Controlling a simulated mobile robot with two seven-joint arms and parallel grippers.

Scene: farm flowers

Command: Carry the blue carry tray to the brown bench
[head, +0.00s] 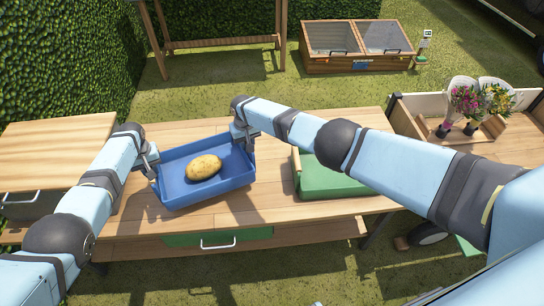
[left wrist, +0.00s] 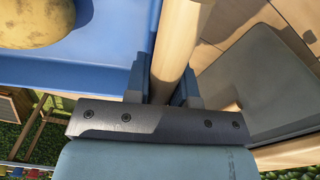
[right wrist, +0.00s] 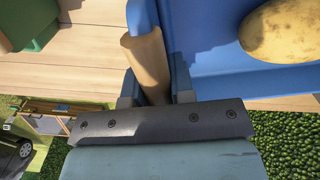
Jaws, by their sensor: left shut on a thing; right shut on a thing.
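The blue carry tray (head: 181,194) is over the wooden bench top in the head view, with a yellow potato (head: 203,167) lying in it. I cannot tell whether the tray touches the bench. My left gripper (head: 151,160) is shut on the tray's left wooden handle, which shows in the left wrist view (left wrist: 177,40). My right gripper (head: 240,134) is shut on the tray's right wooden handle, which shows in the right wrist view (right wrist: 147,62). The potato also shows in the left wrist view (left wrist: 36,20) and the right wrist view (right wrist: 284,30). The brown bench (head: 290,213) is partly hidden by my arms.
A green tray (head: 325,182) sits on the bench right of the blue tray, partly behind my right arm. A wooden-topped cabinet (head: 55,150) stands at left. A cart with flowers (head: 470,103) is at right. A cold frame (head: 357,47) stands on the grass behind.

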